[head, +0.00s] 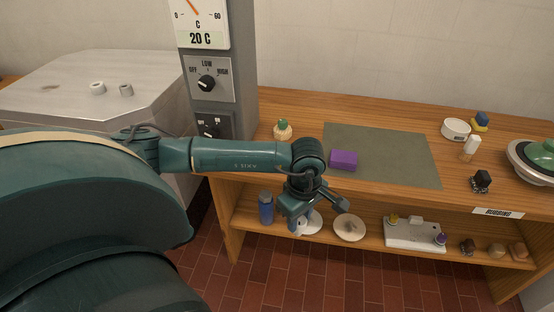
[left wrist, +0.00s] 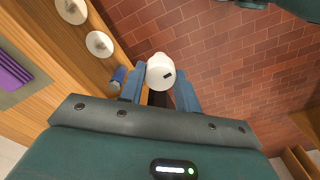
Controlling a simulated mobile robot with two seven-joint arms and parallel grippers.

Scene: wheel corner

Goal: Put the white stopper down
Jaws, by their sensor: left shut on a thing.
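The white stopper (left wrist: 160,70) is a round white piece with a small dark mark, held between the two blue-grey fingers of my left gripper (left wrist: 159,88) in the left wrist view. Brick floor shows behind it. In the head view my left gripper (head: 298,216) points down in front of the bench's front edge, by the lower shelf. A bit of white, likely the stopper (head: 297,229), shows at its fingertips, mostly hidden by the fingers. My right gripper is in neither view.
The wooden bench (head: 295,105) has a grey-green mat (head: 390,150) with a purple block (head: 344,160). On the lower shelf are a blue bottle (head: 265,207), two pale discs, one here (head: 349,228), and a white tray (head: 412,240). The bench top left of the mat has free room.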

